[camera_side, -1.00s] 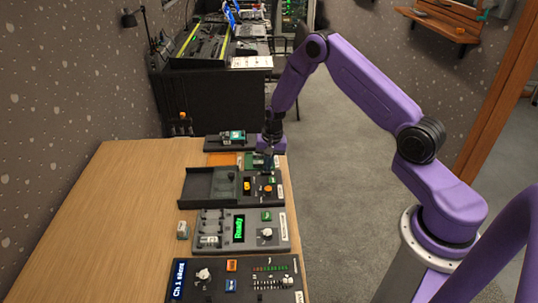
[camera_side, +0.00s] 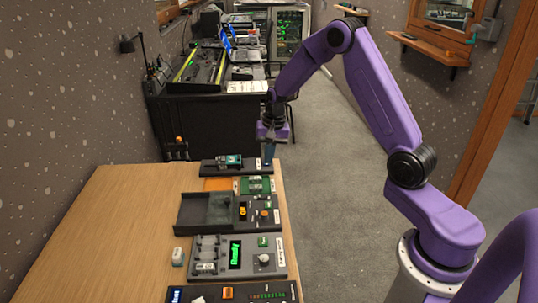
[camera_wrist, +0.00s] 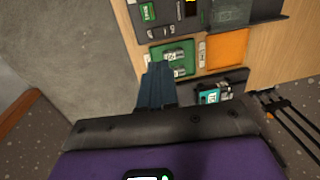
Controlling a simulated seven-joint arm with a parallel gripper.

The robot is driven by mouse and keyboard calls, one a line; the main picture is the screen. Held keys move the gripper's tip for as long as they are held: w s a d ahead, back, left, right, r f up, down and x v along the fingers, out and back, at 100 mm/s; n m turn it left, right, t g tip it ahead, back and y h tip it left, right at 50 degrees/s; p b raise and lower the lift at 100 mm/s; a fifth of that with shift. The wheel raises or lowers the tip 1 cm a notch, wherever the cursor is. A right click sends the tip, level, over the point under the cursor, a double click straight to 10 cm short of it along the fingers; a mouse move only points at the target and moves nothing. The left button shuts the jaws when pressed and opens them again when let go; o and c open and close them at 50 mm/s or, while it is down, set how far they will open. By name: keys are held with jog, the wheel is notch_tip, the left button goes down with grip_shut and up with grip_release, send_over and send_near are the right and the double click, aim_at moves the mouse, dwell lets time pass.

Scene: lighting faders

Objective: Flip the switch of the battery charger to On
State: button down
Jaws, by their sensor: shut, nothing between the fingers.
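The grey unit with battery bays and a green lit display (camera_side: 234,255), which looks like the battery charger, stands toward the near end of the table. A white round control (camera_side: 264,259) and a green patch (camera_side: 263,241) sit on its right part. Its text and switch position are too small to read. My gripper (camera_side: 268,158) is shut and empty. It is at the table's far end, beside a dark base with a teal block (camera_side: 229,160), well beyond the charger. In the wrist view my shut fingers (camera_wrist: 157,82) point toward a green circuit board (camera_wrist: 173,57).
Between my gripper and the charger lie an orange mat (camera_side: 217,184), the green board and a dark tray unit (camera_side: 205,210) with orange and yellow controls. A small pale block (camera_side: 178,256) lies left of the charger. The table's left side (camera_side: 125,230) is clear.

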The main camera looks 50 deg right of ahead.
aim_at(259, 196)
jog(key=shift+r, duration=0.1)
dwell(0.3)
jog(key=shift+w+a, duration=0.5)
jog(key=shift+a, duration=0.05)
jog(key=f, duration=0.9)
jog(key=w+a+f, duration=0.1)
jog(key=f, duration=0.4)
jog(key=shift+w, duration=0.1)
jog(key=shift+a, duration=0.1)
jog(key=shift+f, duration=0.15)
dwell(0.5)
